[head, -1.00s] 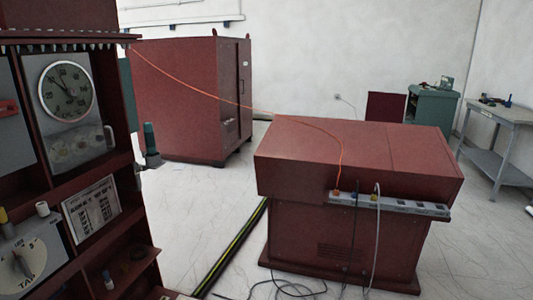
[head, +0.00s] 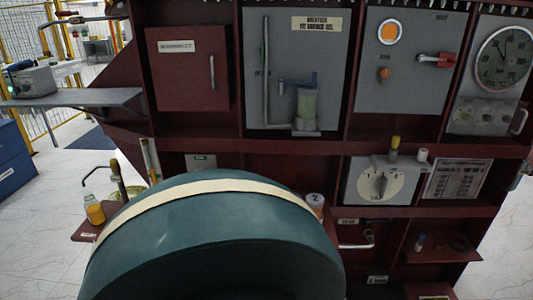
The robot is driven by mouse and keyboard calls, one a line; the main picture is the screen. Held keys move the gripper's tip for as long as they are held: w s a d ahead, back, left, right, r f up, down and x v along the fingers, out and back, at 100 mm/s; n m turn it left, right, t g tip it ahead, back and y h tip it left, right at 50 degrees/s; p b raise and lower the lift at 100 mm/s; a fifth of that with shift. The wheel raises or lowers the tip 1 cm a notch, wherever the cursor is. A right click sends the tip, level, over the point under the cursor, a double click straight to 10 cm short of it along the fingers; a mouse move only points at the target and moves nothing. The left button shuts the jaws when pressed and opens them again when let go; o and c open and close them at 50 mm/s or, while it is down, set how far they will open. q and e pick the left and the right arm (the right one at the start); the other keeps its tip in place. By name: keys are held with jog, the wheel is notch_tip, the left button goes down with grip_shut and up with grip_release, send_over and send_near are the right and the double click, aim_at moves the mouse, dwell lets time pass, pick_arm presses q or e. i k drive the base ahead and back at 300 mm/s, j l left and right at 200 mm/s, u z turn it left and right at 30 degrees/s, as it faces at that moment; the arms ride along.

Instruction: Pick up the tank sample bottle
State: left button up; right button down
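A small bottle with an orange-yellow lower part (head: 95,212) stands on a small dark red shelf (head: 84,234) at the left end of the cabinet. It sits beside an upright brown pipe with a handle (head: 118,180). I cannot read a label on it, so I cannot be sure that it is the tank sample bottle. Another small bottle (head: 419,242) stands in a low compartment at the right. Neither of my grippers is in view.
A dark red cabinet (head: 300,160) with gauges, switches and a dial fills the middle and right. A large teal curved shape with a cream band (head: 215,235), close to the camera, hides its lower middle. A grey ledge (head: 85,98) juts out at the left; pale floor (head: 50,200) lies below.

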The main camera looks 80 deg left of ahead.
aim_at(97, 215)
jog(key=u, duration=3.75)
